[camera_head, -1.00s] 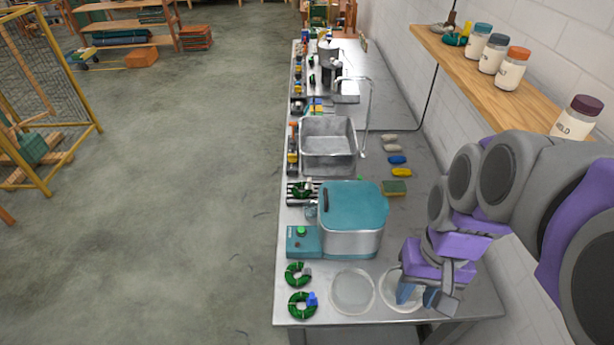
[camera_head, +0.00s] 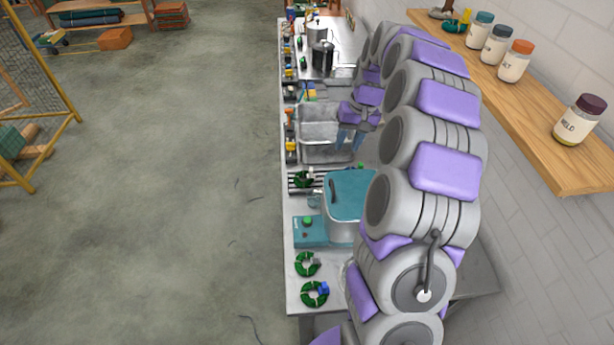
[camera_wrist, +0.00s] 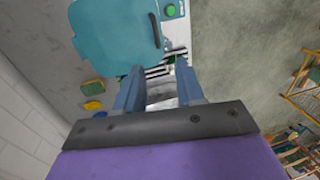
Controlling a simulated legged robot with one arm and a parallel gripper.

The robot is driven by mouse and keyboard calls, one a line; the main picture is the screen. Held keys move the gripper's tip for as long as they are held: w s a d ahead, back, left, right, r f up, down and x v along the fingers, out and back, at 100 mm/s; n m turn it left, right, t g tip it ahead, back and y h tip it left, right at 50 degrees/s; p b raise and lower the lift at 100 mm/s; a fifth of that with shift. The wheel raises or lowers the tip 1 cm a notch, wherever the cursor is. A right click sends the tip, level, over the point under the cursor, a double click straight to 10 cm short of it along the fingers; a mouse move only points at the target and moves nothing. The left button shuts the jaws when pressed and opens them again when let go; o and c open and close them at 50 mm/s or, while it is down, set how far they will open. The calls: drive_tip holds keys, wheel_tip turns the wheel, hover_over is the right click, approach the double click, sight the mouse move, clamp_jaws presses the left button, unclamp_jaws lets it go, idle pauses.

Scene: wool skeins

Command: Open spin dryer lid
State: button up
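The spin dryer (camera_head: 338,232) is a squat steel box with a teal lid (camera_head: 350,192) lying shut on top. A dark handle strip (camera_head: 333,189) runs along the lid's left side. The dryer's right part is hidden behind my arm. Its teal control panel with a green button (camera_head: 308,221) is at the front left. My gripper (camera_head: 351,140) is over the sink, beyond the dryer and apart from it. In the wrist view my gripper (camera_wrist: 160,72) has its two blue fingers spread with nothing between them, and the lid (camera_wrist: 105,38) and handle (camera_wrist: 154,30) show past the fingertips.
The steel sink (camera_head: 318,152) lies beyond the dryer. Two green wool skeins (camera_head: 306,264) (camera_head: 314,295) lie at the table's near left edge. A wooden shelf (camera_head: 545,140) with several jars runs along the right wall. The floor on the left is open.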

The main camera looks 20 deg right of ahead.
hover_over(332, 186)
wheel_tip(332, 186, down, 13)
drive_tip(key=f, duration=0.2)
drive_tip(key=d+f, duration=0.1)
drive_tip(key=f, duration=0.1)
drive_tip(key=shift+s+b, duration=0.15)
drive_tip(key=shift+b, duration=0.2)
drive_tip(key=shift+d+f, duration=0.25)
drive_tip(key=shift+f, duration=0.05)
drive_tip(key=shift+a+r, duration=0.1)
drive_tip(key=shift+a, duration=0.45)
drive_tip(key=shift+c, duration=0.2)
drive_tip(key=shift+a, duration=0.15)
drive_tip(key=shift+c, duration=0.7)
drive_tip(key=c, duration=0.3)
drive_tip(key=shift+d, duration=0.4)
clamp_jaws()
drive_tip(key=shift+a, duration=0.1)
